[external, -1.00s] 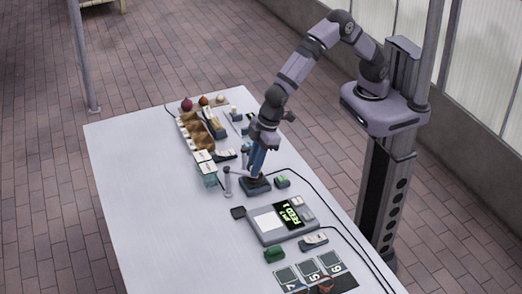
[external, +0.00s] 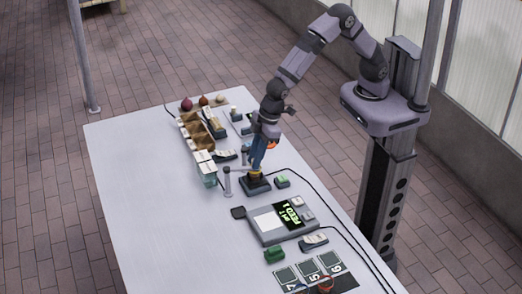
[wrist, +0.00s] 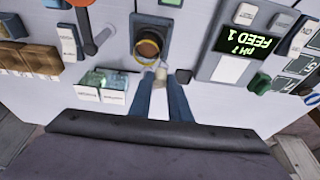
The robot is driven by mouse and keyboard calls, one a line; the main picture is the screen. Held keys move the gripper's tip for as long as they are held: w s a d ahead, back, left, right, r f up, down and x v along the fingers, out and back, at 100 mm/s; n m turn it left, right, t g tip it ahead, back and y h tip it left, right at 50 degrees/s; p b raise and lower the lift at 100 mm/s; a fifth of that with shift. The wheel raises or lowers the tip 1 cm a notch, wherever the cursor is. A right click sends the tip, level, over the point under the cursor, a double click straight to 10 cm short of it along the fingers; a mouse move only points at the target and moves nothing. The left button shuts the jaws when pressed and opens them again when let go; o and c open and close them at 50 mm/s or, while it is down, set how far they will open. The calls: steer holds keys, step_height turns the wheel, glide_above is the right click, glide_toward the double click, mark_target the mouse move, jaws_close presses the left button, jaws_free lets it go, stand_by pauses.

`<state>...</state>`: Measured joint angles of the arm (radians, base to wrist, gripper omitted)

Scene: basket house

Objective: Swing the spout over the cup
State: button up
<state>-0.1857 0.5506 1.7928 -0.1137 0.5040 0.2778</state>
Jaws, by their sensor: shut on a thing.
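My gripper (external: 257,166) is low over the table, its blue fingers pointing down beside a dark square base (external: 254,184). In the wrist view the two fingers (wrist: 166,78) stand a little apart, with a small pale piece between their tips. A grey post (external: 228,182) stands left of the base. A thin bar, which looks like the spout (external: 239,169), runs from the post to my fingers. The round brown cup (wrist: 149,44) sits on the dark base, with a thin yellow curve along its near edge. The fingers partly hide the spout's end, so its exact position over the cup is unclear.
A grey console (external: 270,223) with a green FEED 1 display stands in front of the base. Clear boxes (external: 207,174) and brown compartments (external: 198,134) are to the left and behind. The table's left side is clear.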

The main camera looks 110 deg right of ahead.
steer(key=shift+s+d, duration=0.1)
steer(key=shift+d, duration=0.1)
steer(key=shift+s+d, duration=0.2)
steer(key=shift+d, duration=1.05)
steer(key=o, duration=1.6)
steer(key=shift+c, duration=0.2)
step_height(320, 180, up, 7)
steer(key=p, duration=0.6)
